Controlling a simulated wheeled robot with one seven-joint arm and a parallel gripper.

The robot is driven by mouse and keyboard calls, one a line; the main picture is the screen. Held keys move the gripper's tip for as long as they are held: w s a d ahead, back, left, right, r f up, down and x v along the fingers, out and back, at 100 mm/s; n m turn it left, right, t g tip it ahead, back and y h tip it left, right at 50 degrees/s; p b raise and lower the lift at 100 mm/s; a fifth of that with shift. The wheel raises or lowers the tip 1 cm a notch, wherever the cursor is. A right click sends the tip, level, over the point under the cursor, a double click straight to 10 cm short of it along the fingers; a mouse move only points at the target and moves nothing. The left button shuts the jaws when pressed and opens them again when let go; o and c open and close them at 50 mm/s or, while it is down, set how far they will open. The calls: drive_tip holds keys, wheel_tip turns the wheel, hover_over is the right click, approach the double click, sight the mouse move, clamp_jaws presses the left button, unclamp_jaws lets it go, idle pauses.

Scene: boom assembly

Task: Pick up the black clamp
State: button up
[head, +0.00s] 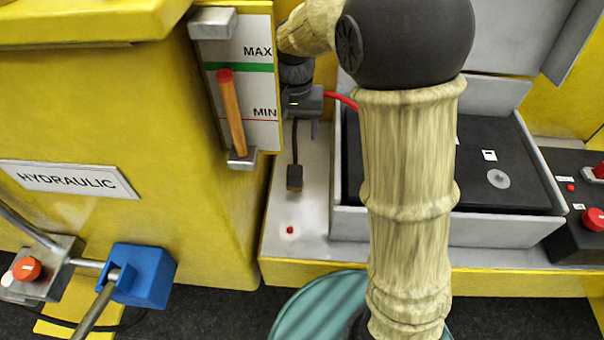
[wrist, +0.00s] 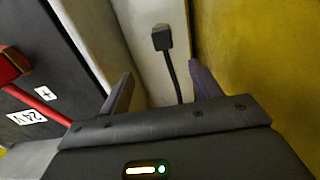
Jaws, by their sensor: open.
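The black clamp (head: 295,178) hangs or lies at the end of a black cable on the pale ledge, between the yellow tank and the battery box. In the wrist view the black clamp (wrist: 161,38) is beyond the fingertips, roughly centred between them. Its cable runs back between the fingers. My gripper (head: 303,126) is above the clamp in the head view, partly hidden by my arm. The wrist view shows my gripper (wrist: 160,78) open, with nothing held and the fingers apart from the clamp.
The black battery (head: 520,165) sits in a grey box on the right; a red clamp (wrist: 12,65) with a red cable is on it. The yellow hydraulic tank (head: 130,120) with its level gauge (head: 262,90) stands close on the left. The gap between is narrow.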

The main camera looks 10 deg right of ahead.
drive_tip(key=shift+s, duration=0.1)
drive_tip(key=p, duration=0.3)
approach(295, 170)
drive_tip(key=f, duration=0.6)
drive_tip(key=shift+s+f, duration=0.1)
drive_tip(key=shift+s, duration=0.1)
drive_tip(key=shift+w+f, duration=0.1)
drive_tip(key=shift+f, duration=0.35)
drive_tip(key=shift+w, duration=0.1)
